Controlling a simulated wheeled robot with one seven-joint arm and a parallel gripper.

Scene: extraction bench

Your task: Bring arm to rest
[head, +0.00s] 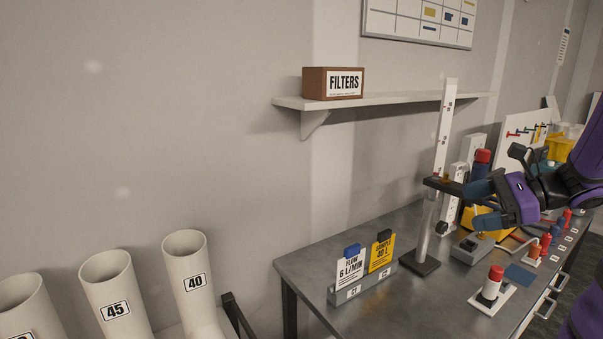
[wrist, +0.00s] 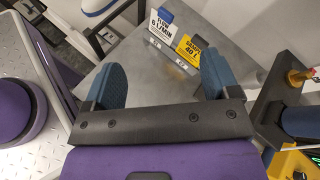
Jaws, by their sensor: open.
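My gripper (head: 474,205) is at the right of the head view, held above the grey bench and beside the upright white stand. It points left in that view. Its two blue fingers are spread apart with nothing between them. In the wrist view my gripper (wrist: 163,82) also shows open and empty, with the bare bench top beyond the fingers. My purple arm (head: 590,160) reaches in from the right edge.
The bench (head: 345,245) carries a card holder (head: 362,285), a tall white stand (head: 444,130) close to my gripper, and a red-capped vial (head: 492,283). A wall shelf (head: 400,99) holds a FILTERS box (head: 333,83). Numbered tubes (head: 115,295) stand at lower left.

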